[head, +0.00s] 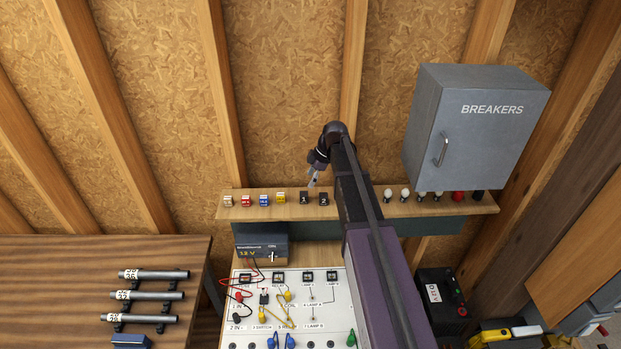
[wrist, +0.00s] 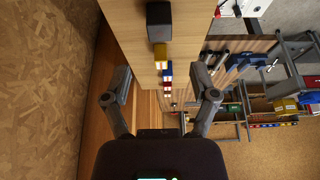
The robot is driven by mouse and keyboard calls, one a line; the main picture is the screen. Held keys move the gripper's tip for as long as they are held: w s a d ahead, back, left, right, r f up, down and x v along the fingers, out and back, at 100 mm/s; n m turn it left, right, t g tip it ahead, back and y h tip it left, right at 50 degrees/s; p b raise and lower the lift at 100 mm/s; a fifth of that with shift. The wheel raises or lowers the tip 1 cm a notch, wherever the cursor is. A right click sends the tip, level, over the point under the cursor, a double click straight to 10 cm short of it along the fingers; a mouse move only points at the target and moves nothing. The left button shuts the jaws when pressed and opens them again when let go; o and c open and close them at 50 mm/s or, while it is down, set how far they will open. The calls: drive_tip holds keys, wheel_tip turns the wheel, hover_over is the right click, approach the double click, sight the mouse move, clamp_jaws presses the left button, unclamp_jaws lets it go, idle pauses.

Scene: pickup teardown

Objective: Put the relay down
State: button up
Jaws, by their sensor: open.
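Two small black blocks marked with white, which look like relays, stand side by side on the wooden shelf (head: 350,208): a left one (head: 304,198) and a right one (head: 323,199). My gripper (head: 314,180) is just above them in the head view. In the wrist view, my gripper (wrist: 161,76) is open, its fingers wide apart with nothing held between them. One black block (wrist: 158,20) shows near the top edge, beyond the fingertips. I cannot tell which of the two it is.
Coloured fuses (head: 264,200) stand in a row left of the black blocks; bulbs (head: 404,194) stand to the right. A grey breaker box (head: 470,130) hangs above the shelf's right part. A power supply (head: 262,246) and white wired board (head: 310,310) lie below.

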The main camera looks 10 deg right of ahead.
idle(0.4)
drive_tip(key=s+a+m+h, duration=0.1)
drive_tip(key=s+m+h, duration=0.1)
drive_tip(key=s+m, duration=0.6)
drive_tip(key=s+a+f+m+h, duration=0.1)
drive_tip(key=s+m, duration=0.6)
drive_tip(key=s, duration=0.9)
drive_tip(key=shift+s+a+f+m+g+h, duration=0.2)
drive_tip(key=shift+s+a+m+g+h, duration=0.15)
drive_tip(key=shift+h, duration=0.45)
